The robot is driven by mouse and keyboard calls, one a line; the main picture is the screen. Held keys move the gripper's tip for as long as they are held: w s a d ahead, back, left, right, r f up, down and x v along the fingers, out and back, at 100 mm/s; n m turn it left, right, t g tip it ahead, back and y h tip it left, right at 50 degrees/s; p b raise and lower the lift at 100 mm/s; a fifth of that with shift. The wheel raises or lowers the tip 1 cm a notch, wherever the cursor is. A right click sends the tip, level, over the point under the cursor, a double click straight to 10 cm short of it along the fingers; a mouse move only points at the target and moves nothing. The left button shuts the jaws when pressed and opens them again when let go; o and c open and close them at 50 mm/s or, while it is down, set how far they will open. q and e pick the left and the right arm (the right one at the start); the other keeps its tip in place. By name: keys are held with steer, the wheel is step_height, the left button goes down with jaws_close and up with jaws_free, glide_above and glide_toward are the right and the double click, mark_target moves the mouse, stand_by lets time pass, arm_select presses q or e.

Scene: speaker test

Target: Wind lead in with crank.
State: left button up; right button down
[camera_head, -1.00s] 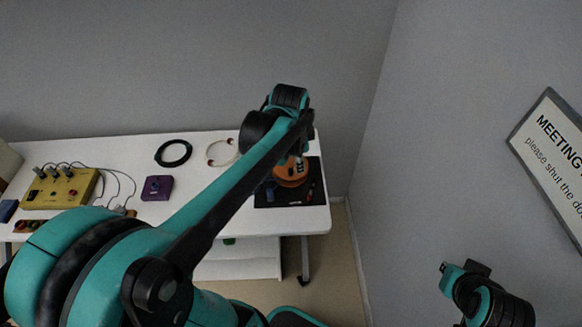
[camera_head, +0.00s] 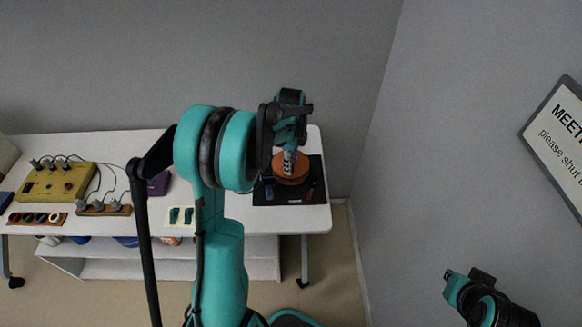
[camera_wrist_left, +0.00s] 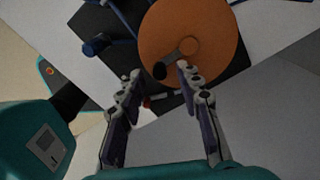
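An orange-brown round reel (camera_head: 291,176) stands on a black mat (camera_head: 285,197) at the table's right end. The wrist view shows the reel's disc (camera_wrist_left: 205,25) from above, with a short crank (camera_wrist_left: 183,51) ending in a black knob (camera_wrist_left: 160,71). My left gripper (camera_head: 289,166) is over the reel. In the wrist view its fingers (camera_wrist_left: 158,77) are apart, and the knob appears between or just beyond the tips; contact cannot be told. Blue parts (camera_wrist_left: 97,45) lie beside the reel; I cannot make out the lead.
A yellow box with knobs (camera_head: 57,184) stands at the table's left, with dark cables. A purple box (camera_head: 159,184) is partly behind my left arm. A wall (camera_head: 450,150) rises close on the right.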

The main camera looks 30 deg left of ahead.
arm_select(q)
steer(key=shift+f, duration=0.45)
jaws_close()
steer(key=shift+d, duration=0.1)
